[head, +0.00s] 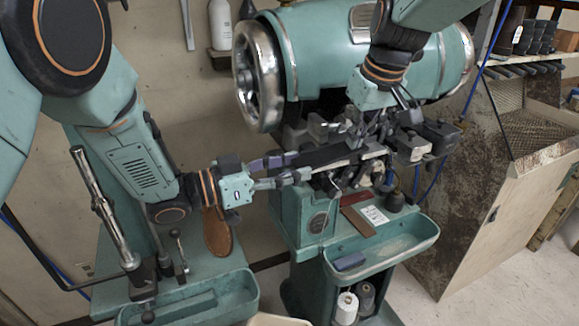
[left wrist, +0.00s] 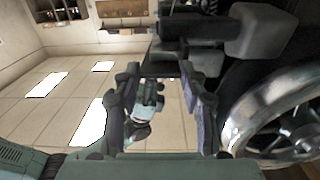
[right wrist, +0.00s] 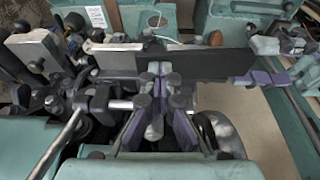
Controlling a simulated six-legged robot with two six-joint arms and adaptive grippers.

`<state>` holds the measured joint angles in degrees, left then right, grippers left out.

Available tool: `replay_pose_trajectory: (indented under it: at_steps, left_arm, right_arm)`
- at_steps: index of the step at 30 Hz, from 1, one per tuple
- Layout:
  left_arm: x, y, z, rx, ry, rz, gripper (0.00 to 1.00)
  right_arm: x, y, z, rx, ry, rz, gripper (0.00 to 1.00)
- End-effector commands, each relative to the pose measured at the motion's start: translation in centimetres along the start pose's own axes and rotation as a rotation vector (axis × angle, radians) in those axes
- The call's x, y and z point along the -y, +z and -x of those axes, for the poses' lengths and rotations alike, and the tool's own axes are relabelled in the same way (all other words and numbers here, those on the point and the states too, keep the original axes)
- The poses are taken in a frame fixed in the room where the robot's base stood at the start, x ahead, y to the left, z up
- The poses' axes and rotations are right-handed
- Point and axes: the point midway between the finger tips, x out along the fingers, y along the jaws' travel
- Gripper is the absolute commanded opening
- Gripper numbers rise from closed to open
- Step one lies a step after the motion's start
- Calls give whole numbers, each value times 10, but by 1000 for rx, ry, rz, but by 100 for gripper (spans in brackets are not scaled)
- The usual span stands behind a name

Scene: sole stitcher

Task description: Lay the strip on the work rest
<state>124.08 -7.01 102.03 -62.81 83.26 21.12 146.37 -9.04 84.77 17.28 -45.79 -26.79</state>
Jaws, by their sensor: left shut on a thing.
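The strip (head: 325,155) is long, dark and flat, and lies about level across the front of the stitcher head. It also shows in the right wrist view (right wrist: 210,65). My left gripper (head: 283,168) is shut on its left end; its fingers show in the left wrist view (left wrist: 160,105). The strip's other end meets a pale metal plate (right wrist: 118,58), which looks like the work rest; I cannot tell whether it touches. My right gripper (right wrist: 162,72) has its fingertips together beside the strip's middle. In the head view it (head: 362,128) is partly hidden among machine parts.
The teal machine has a chrome handwheel (head: 258,75) above my left gripper. A tray (head: 390,245) and thread spools (head: 347,305) are below. A brown sole (head: 217,232) is at the left bench. A rusty bin (head: 490,170) stands at right.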

Motion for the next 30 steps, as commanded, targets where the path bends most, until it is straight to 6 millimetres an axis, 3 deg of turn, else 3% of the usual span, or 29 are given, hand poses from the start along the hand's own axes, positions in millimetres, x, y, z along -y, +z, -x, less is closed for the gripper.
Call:
replay_pose_trajectory:
  at_steps: [23, 24, 30]
  left_arm:
    - [1, -4, 0, -11, 0, -5, 0]
    - [1, -4, 0, -11, 0, -5, 44]
    - [1, -2, 0, -6, 0, -3, 60]
  right_arm:
    - [1, 6, -15, 8, -3, 0, 0]
    - [1, 6, -15, 8, -3, 0, 0]
    - [1, 6, -15, 7, -2, 0, 0]
